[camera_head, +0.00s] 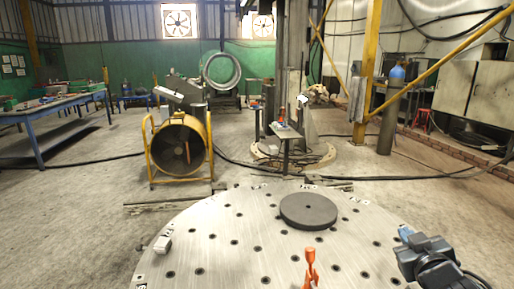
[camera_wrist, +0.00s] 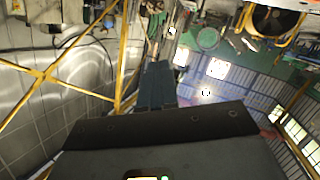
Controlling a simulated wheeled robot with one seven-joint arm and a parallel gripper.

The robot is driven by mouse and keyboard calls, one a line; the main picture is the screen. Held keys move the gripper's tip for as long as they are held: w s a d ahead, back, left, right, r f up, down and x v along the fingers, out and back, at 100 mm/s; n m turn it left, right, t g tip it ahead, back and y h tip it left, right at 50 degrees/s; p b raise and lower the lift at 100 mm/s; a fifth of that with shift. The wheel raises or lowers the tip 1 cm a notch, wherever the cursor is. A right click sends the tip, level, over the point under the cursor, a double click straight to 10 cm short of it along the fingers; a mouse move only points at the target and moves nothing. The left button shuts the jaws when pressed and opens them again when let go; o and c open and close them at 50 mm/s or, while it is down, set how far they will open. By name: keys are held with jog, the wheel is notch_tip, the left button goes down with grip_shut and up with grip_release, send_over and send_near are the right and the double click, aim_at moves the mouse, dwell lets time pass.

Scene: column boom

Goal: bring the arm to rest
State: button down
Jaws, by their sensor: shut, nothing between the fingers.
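My gripper (camera_head: 405,233) shows at the lower right in the head view, at the right edge of the round metal table (camera_head: 215,255). Its bluish fingers look closed together, with nothing between them. My gripper also shows in the wrist view (camera_wrist: 157,68), where the two fingers lie side by side past the dark gripper body. The wrist picture is turned over: the room's fan and windows appear upside down, so the wrist is rolled. The rest of my arm runs out of the head view at the lower right.
A dark disc (camera_head: 308,211) lies on the perforated table. An orange item (camera_head: 310,270) stands near its front edge and a small pale block (camera_head: 162,245) lies at left. Beyond are a yellow-framed fan (camera_head: 181,148), a column (camera_head: 293,70) and a gas cylinder (camera_head: 390,115).

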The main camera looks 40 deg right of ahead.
jog(key=s+a+f+n+t+y, duration=0.1)
jog(key=s+a+f+n+y, duration=0.15)
jog(key=a, duration=0.45)
jog(key=s+a+f+n+t+y, duration=0.2)
jog(key=s+a+y, duration=0.15)
jog(key=a, duration=0.35)
jog(key=s+a+f+n+t+y, duration=0.1)
jog(key=s+a+f+n+y, duration=0.15)
jog(key=a, duration=0.45)
jog(key=s+a+r+m+y, duration=0.1)
jog(key=s+a+r, duration=0.1)
jog(key=s+a, duration=0.3)
jog(key=s+a+r+m+y, duration=0.1)
jog(key=s+a+r+y, duration=0.1)
jog(key=s+a, duration=0.4)
jog(key=shift+a+r, duration=0.4)
jog(key=shift+a, duration=0.65)
